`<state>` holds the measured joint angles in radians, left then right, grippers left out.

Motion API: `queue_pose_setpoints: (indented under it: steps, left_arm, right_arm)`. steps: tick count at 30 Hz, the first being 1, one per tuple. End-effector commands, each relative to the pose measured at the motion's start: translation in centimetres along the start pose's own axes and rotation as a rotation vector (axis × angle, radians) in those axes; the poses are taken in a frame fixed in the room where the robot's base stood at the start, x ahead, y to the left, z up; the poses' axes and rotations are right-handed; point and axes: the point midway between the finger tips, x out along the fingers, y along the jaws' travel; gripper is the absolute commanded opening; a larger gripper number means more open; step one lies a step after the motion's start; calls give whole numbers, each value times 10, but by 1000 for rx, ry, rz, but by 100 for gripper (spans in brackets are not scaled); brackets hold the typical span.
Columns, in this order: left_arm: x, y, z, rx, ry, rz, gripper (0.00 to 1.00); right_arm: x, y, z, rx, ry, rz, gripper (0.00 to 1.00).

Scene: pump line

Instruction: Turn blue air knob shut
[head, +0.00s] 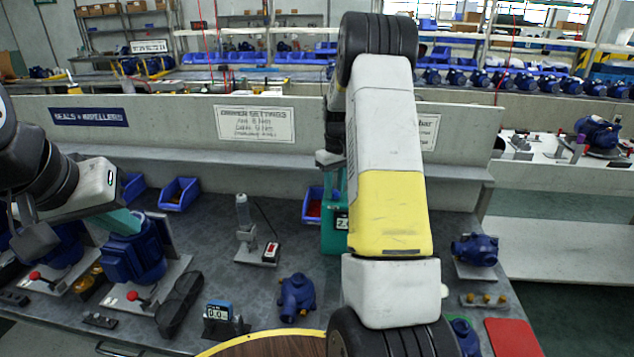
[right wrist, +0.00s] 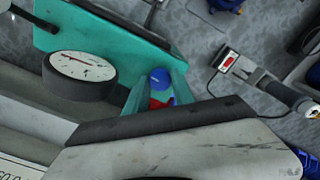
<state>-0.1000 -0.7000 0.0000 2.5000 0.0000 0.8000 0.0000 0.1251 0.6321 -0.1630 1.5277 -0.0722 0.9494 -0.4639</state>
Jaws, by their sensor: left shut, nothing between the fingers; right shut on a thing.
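The blue air knob (right wrist: 160,77) shows in the right wrist view on a teal unit (right wrist: 95,28). The teal fingers of my right gripper (right wrist: 160,88) are on either side of the knob and shut on it. A small red part shows just below the knob, between the fingers. In the head view the teal unit (head: 334,236) is partly hidden behind my right arm, and the knob is hidden. My left gripper (head: 122,222) is shut and empty, above the blue pump at the left of the bench.
A round white gauge (right wrist: 82,68) sits beside the knob. A grey stand with a red switch (head: 270,251) stands left of the teal unit. Blue pumps (head: 132,258), a small display (head: 220,311) and blue bins (head: 179,193) occupy the bench. A red mat (head: 513,338) lies at the right.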

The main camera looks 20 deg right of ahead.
Motion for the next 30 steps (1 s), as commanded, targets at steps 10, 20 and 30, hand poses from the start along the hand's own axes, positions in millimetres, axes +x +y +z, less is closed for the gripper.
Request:
queue_pose_setpoints:
  steps: [10,20,30]
  left_arm:
    - [0,0,0,0,0,0,0]
    - [0,0,0,0,0,0,0]
    - [0,0,0,0,0,0,0]
  right_arm:
    - [-1,0,0,279,2,1,0]
    - [-1,0,-1,593,3,1,0]
    - [-2,0,-1,916,4,0,0]
